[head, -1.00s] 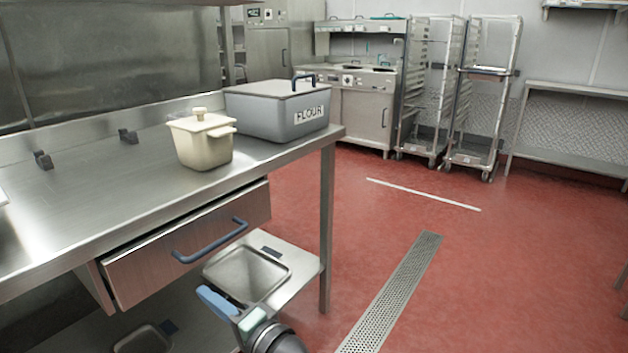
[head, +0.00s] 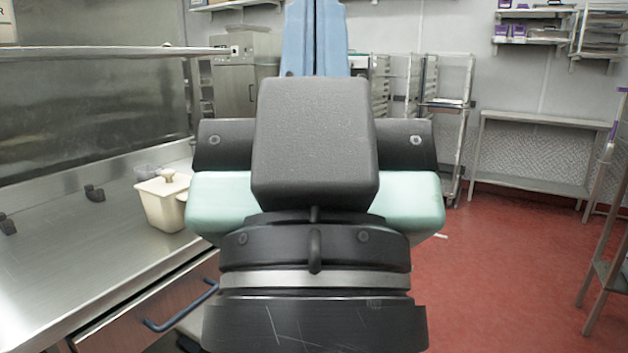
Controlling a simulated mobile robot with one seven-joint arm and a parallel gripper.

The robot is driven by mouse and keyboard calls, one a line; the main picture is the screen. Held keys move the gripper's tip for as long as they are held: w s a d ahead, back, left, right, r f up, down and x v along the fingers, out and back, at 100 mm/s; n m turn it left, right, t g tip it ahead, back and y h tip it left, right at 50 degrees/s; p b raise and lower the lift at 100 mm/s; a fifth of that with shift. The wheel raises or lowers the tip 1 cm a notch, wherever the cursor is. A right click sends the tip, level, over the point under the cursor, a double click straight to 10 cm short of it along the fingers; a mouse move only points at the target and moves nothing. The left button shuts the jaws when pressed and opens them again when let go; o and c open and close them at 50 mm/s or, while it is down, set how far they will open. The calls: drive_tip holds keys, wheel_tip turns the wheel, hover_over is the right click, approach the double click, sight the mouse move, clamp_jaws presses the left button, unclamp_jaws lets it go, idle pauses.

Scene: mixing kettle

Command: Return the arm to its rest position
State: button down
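My gripper (head: 316,38) is raised close in front of the head camera and fills the middle of the view. Its black and mint-green body is seen from behind. The fingertips are cut off by the top edge. I see nothing held. The rest of my arm is mostly out of view below.
A steel counter (head: 75,240) stands at the left, bearing a cream lidded pot (head: 160,207). Below is a drawer with a blue handle (head: 180,308). The flour box is hidden behind my gripper. Red floor (head: 510,270) is open at the right, before a steel table (head: 540,118).

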wheel_tip(320, 180, up, 23)
drive_tip(key=p, duration=2)
drive_tip(key=shift+f, duration=0.15)
